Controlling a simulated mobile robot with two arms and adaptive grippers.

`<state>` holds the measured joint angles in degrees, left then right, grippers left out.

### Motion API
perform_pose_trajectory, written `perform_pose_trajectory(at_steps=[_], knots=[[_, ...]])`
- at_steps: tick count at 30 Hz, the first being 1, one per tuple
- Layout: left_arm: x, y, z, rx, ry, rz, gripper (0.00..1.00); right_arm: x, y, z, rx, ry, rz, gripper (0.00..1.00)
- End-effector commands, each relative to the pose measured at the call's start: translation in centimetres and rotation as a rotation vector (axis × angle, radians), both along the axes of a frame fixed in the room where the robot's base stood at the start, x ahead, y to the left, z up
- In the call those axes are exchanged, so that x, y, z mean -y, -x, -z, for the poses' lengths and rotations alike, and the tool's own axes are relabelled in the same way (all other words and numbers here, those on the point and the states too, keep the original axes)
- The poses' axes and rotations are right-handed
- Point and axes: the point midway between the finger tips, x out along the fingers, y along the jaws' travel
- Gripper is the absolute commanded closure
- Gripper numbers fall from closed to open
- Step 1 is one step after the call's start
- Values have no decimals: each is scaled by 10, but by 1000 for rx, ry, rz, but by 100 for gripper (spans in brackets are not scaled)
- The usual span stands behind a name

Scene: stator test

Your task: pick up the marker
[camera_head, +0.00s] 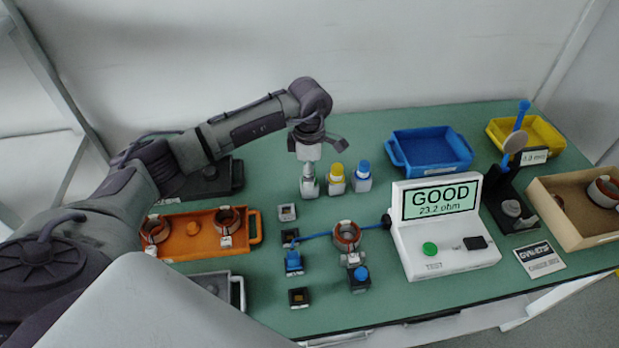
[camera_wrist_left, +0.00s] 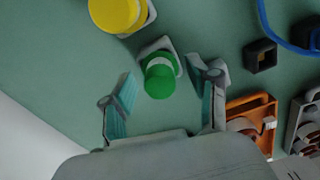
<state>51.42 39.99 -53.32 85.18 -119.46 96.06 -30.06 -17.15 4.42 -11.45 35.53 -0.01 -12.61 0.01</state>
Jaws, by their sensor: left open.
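A marker with a green cap (camera_wrist_left: 160,80) and a white body stands between the spread fingers of my left gripper (camera_wrist_left: 164,98) in the left wrist view. In the head view my left gripper (camera_head: 308,166) points down over this white marker body (camera_head: 309,187), and its green cap is hidden. The gripper is open; I cannot tell whether a finger touches the marker. A yellow-capped marker (camera_head: 336,180) and a blue-capped marker (camera_head: 362,177) stand upright just to the right. My right gripper is not in view.
An orange tray (camera_head: 254,228) with copper-wound stators lies left. A blue tray (camera_head: 398,151), a yellow bin (camera_head: 560,139) and a cardboard box (camera_head: 570,218) stand right. A white tester (camera_head: 450,262) reads GOOD. Small black sockets and blue leads lie in front of the markers.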

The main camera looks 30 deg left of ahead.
Motion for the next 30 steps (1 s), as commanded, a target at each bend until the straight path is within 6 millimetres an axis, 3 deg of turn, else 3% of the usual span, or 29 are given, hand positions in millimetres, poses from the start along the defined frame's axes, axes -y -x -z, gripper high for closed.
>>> perform_pose_trajectory(at_steps=[1, 11, 23, 30], knots=[[0, 0, 0, 0, 0, 0, 45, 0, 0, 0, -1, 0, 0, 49], [0, 0, 0, 0, 0, 0, 100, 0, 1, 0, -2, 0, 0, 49], [0, -1, -7, 4, 0, 1, 100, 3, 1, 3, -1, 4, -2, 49], [0, -2, -41, 7, 1, 0, 100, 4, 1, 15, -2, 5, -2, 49]])
